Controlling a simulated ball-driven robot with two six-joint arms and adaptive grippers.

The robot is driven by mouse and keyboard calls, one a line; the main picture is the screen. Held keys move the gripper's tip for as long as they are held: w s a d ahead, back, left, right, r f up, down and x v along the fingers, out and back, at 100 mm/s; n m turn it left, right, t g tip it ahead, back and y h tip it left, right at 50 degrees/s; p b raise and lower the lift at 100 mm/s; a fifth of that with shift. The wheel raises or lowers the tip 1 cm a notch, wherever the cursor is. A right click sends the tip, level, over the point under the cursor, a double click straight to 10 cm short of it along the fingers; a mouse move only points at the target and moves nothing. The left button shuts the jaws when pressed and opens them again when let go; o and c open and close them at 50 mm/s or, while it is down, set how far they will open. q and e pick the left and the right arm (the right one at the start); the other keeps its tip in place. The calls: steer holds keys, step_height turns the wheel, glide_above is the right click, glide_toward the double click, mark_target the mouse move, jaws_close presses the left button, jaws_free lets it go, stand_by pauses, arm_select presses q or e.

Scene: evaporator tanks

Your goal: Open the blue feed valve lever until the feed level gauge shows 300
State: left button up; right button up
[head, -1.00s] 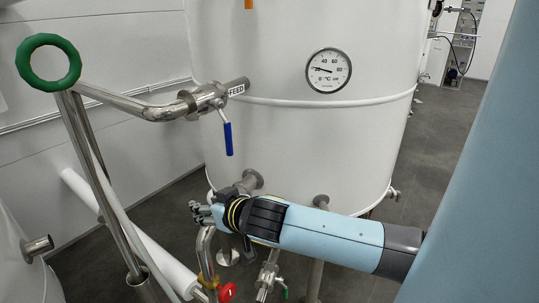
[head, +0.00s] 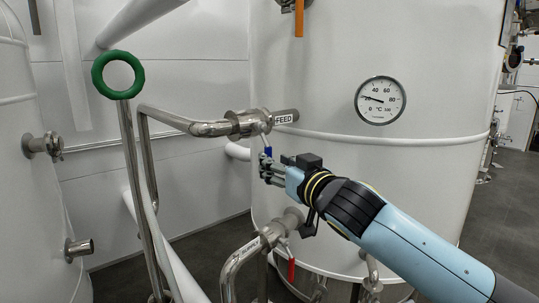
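The blue feed valve lever (head: 268,151) hangs from the steel valve beside the FEED label (head: 284,119) on the white tank. Only its upper part shows; the rest is hidden by my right gripper (head: 266,172). The gripper's fingers are at the lever's lower part, but I cannot tell whether they touch it or are closed around it. My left gripper is not in view. A round dial (head: 380,100) marked °C is on the tank; its needle points left, near 20. No gauge marked as a level gauge shows.
A green ring handwheel (head: 118,74) on steel pipes stands at the left. Below my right gripper are more pipes and a red lever (head: 291,269). An orange lever (head: 299,18) hangs at the top. Another white tank (head: 28,200) is at the left edge.

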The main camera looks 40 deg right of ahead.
steer(key=w, duration=0.4)
steer(key=shift+d+p, duration=0.2)
steer(key=shift+p, duration=0.15)
jaws_close()
steer(key=shift+w+f, duration=0.2)
